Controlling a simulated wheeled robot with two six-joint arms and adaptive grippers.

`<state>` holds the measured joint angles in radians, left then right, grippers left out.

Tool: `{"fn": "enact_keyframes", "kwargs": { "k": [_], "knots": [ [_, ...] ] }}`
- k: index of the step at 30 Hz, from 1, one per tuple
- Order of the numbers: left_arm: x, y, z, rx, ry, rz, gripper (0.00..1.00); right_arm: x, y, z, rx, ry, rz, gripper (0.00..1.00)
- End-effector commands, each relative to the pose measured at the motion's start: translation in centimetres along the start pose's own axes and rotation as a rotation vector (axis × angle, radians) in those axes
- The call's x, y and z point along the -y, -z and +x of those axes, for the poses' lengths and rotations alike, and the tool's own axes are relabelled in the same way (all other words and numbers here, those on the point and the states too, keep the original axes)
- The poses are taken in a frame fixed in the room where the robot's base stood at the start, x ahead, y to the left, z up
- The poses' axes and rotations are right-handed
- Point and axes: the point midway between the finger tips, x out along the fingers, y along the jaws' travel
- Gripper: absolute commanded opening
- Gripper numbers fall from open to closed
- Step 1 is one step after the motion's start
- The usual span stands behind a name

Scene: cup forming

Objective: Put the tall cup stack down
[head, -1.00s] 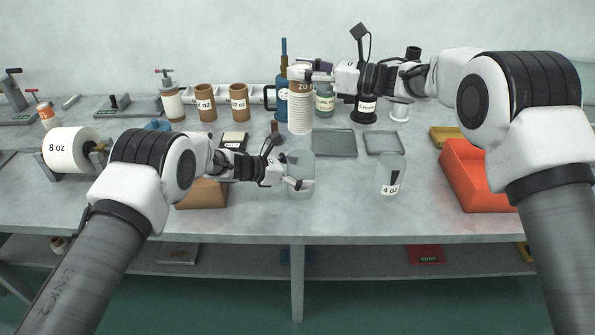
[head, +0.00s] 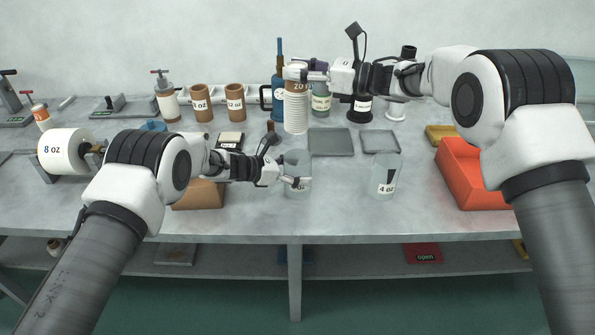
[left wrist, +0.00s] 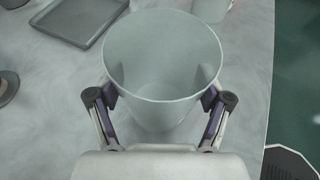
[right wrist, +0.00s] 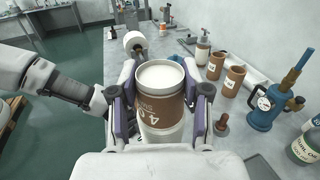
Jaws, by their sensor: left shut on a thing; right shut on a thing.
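The tall cup stack (head: 297,115) is a white ribbed column with a brown printed band near its top. My right gripper (head: 306,75) is shut on its upper part, and the stack hangs upright at the middle of the bench. In the right wrist view the stack (right wrist: 162,108) sits between both fingers, with its white top showing. I cannot tell whether its bottom touches the bench. My left gripper (head: 289,182) is shut on a clear cup (head: 298,162), just in front of the stack. That cup also shows upright between the fingers in the left wrist view (left wrist: 163,60).
Behind the stack stand a blue pump can (head: 279,97) and a green-labelled jar (head: 321,100). Two grey trays, one being the larger tray (head: 331,142), lie to the right. A clear 4 oz cup (head: 386,172) and an orange bin (head: 468,175) stand further right.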

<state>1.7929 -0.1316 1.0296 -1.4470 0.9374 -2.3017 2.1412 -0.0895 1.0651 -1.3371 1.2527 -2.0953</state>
Motion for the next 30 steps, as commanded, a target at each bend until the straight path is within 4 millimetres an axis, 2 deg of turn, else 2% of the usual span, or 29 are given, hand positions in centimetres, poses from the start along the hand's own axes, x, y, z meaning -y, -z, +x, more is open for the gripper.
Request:
{"fn": "enact_keyframes", "kwargs": {
  "k": [9,16,19,27,30],
  "knots": [
    [0.0,0.0,0.0,0.000,0.000,0.000,0.45,0.0,0.1,0.0,0.000,0.003,0.000,0.00],
    [0.0,0.0,0.0,0.000,0.000,0.000,0.45,0.0,3.2,-0.2,-0.007,0.057,-0.011,0.00],
    [0.0,0.0,0.0,0.000,0.000,0.000,0.45,0.0,5.5,-0.2,-0.008,0.055,-0.008,0.00],
    [0.0,0.0,0.0,0.000,0.000,0.000,0.45,0.0,13.8,-0.2,-0.007,0.055,-0.010,0.00],
    [0.0,0.0,0.0,0.000,0.000,0.000,0.45,0.0,15.3,-0.2,-0.006,0.055,-0.012,0.00]
  ]
}}
